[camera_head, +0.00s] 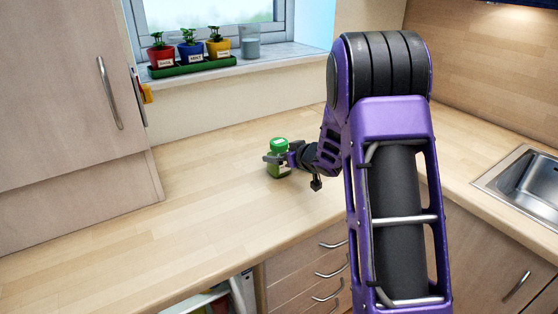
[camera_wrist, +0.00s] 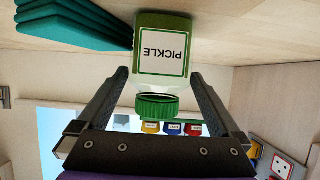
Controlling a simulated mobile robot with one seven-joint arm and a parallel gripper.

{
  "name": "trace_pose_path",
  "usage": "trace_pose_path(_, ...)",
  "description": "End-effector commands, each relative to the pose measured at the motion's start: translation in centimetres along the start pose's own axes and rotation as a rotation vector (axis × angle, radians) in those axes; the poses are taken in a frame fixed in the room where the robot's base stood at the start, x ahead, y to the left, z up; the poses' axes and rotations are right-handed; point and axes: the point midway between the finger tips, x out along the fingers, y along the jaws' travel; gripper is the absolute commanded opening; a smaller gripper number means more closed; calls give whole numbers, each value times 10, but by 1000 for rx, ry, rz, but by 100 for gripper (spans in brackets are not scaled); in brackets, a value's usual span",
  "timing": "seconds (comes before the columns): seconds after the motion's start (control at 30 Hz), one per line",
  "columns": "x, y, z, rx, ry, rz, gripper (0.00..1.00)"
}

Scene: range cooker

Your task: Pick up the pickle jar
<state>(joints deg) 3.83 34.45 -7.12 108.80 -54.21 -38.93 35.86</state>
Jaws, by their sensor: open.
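The pickle jar (camera_head: 278,171) stands upright on the wooden worktop, with a green lid and a green body. In the wrist view, which is upside down, the jar (camera_wrist: 161,62) shows its white PICKLE label facing my gripper. My gripper (camera_head: 276,158) is at the jar, with its fingers at about the height of the upper body, below the lid. In the wrist view my gripper (camera_wrist: 160,82) is open, with one finger on each side of the jar. Small gaps show between fingers and jar, though contact at the tips cannot be told.
A teal stacked item (camera_wrist: 72,25) lies on the worktop near the jar. Several small potted plants stand in a green tray (camera_head: 195,69) on the windowsill, beside a glass (camera_head: 250,42). A cupboard (camera_head: 65,100) is at left, a sink (camera_head: 525,188) at right. The worktop (camera_head: 205,205) left of the jar is clear.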

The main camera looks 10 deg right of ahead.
Motion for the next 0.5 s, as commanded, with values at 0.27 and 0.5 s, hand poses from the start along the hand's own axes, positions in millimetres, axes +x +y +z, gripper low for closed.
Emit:
trace_pose_path(0.27, 19, 1, 0, 0, 1, 1, 100)
trace_pose_path(0.5, 18, 1, 0, 0, 1, 1, 82)
